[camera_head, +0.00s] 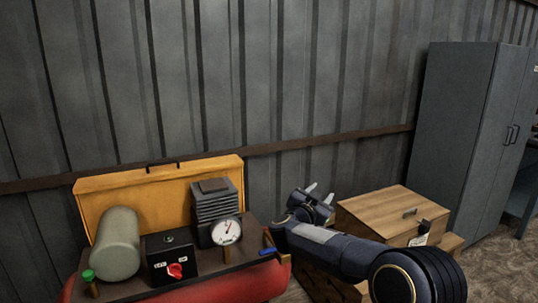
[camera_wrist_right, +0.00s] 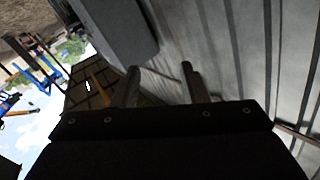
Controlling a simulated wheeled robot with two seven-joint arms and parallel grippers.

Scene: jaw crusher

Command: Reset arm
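My right arm comes in from the lower right in the head view. Its gripper (camera_head: 319,190) is raised in front of the corrugated wall, left of the wooden box. Its two light fingertips stand apart with nothing between them. In the right wrist view the two fingers of this gripper (camera_wrist_right: 160,82) also show apart and empty. My left gripper is in neither view.
A red compressor (camera_head: 235,284) carries a dial gauge (camera_head: 226,231), a black switch box with a red knob (camera_head: 175,270) and a grey cylinder (camera_head: 116,245). A wooden box (camera_head: 385,212) and a grey cabinet (camera_head: 455,130) stand right.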

